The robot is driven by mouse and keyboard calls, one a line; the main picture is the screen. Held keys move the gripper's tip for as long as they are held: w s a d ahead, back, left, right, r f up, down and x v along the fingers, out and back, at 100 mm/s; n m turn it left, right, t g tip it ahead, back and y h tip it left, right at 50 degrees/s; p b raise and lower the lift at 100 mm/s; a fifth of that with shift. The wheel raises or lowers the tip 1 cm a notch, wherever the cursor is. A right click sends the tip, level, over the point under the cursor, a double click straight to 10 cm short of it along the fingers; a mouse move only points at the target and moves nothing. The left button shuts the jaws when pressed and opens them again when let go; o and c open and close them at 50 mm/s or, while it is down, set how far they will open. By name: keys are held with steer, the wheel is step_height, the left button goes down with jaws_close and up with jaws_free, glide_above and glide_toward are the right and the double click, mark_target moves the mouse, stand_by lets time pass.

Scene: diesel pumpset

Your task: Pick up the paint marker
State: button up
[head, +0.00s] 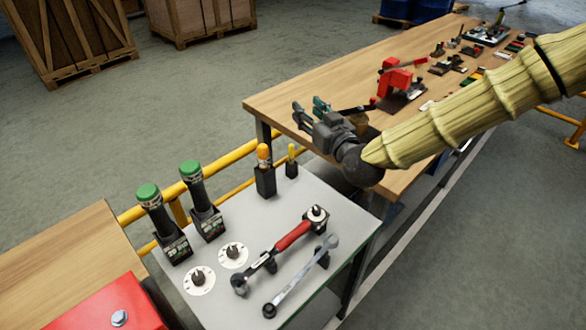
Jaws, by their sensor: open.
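Two upright items stand in dark holders at the back of the small grey table. One is a slim yellow item (291,151), which looks like the paint marker. The other is a thicker item with an orange top (263,153), just left of it. I cannot tell for sure which is the marker. My gripper (308,107) is open and empty. It is above and beyond both items, over the near corner of the long wooden bench, apart from them. The lower part of the yellow item is hidden in its holder.
The grey table (335,195) also bears a red-handled wrench (293,236), a plain wrench (305,274), two green-capped canisters (148,191) (190,170) and two round dials. A yellow rail (235,155) runs behind it. The wooden bench (330,75) holds a red tool (395,80).

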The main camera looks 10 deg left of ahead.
steer(key=b, duration=1.8)
glide_toward(293, 149)
steer(key=x, duration=0.5)
steer(key=shift+w+a+f, duration=0.2)
steer(key=shift+w+a, duration=0.05)
steer(key=shift+a, duration=0.05)
steer(key=shift+r+x, duration=0.15)
steer(key=shift+x, duration=1.15)
steer(key=shift+r+x, duration=0.15)
steer(key=shift+x, duration=1.1)
jaws_close()
